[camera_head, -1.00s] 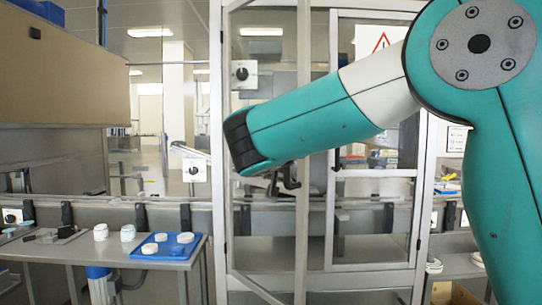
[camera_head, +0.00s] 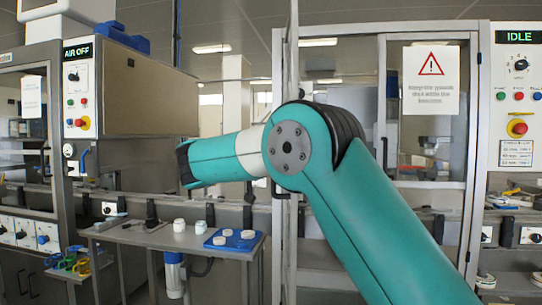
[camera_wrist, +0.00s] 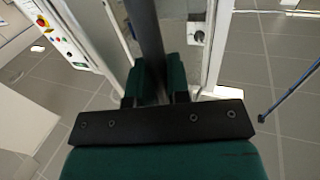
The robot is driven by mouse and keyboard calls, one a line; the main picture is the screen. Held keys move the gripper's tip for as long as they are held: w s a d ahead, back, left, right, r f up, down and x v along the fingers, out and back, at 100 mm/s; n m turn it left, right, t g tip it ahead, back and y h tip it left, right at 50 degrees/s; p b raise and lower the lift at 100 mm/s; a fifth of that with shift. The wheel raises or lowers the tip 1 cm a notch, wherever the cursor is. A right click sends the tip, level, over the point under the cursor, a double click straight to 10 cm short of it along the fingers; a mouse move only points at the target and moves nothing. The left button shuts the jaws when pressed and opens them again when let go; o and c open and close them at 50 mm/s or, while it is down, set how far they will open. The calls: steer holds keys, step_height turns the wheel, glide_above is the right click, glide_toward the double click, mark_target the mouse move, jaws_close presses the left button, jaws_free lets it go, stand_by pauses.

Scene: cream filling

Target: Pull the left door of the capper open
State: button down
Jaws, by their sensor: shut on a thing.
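The capper stands right of centre in the head view, with its IDLE panel (camera_head: 519,80) at the right. Its left door (camera_head: 293,45) is swung out toward me and shows almost edge-on, leaving a gap beside the closed right door (camera_head: 432,184) with the warning sign. My teal arm crosses in front of the door and hides most of my gripper in the head view. In the wrist view my gripper (camera_wrist: 160,80) is shut, its green fingers on both sides of the dark vertical door handle (camera_wrist: 147,35).
A small table (camera_head: 130,233) with white jars (camera_head: 179,226) and a blue tray (camera_head: 234,239) stands left of the door. Another machine with an AIR OFF panel (camera_head: 78,85) is at the far left. Grey tiled floor (camera_wrist: 290,60) shows clear in the wrist view.

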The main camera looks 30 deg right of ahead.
steer(key=shift+r, duration=0.1)
steer(key=c, duration=1.4)
jaws_free()
steer(key=shift+w+d, duration=0.1)
steer(key=shift+d, duration=0.05)
